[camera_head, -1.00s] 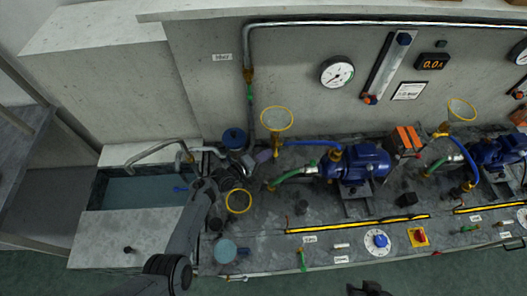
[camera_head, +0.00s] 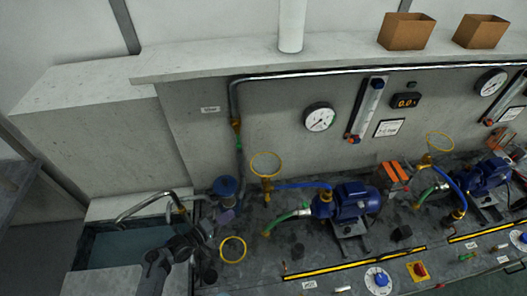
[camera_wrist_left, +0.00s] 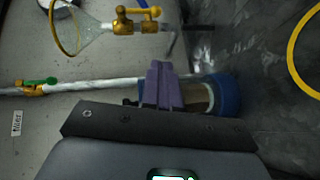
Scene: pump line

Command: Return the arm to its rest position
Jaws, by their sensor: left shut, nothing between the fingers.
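My left gripper (camera_head: 226,216) comes in from the left over the left end of the pump bench. Its purple fingers (camera_wrist_left: 165,86) are together and empty in the left wrist view. Beyond them in that view is a clear filter bowl with a blue cap (camera_wrist_left: 229,95). The same blue cap (camera_head: 225,186) shows just above the fingers in the head view. I cannot tell if the fingers touch it. My right gripper is not in view.
A sink (camera_head: 120,248) with a curved metal tap (camera_head: 140,203) lies left of the arm. A yellow-rimmed funnel (camera_head: 266,165) and a yellow ring (camera_head: 233,249) are close on the right. A blue pump (camera_head: 346,201) stands further right. A vertical pipe (camera_head: 238,150) runs up the wall.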

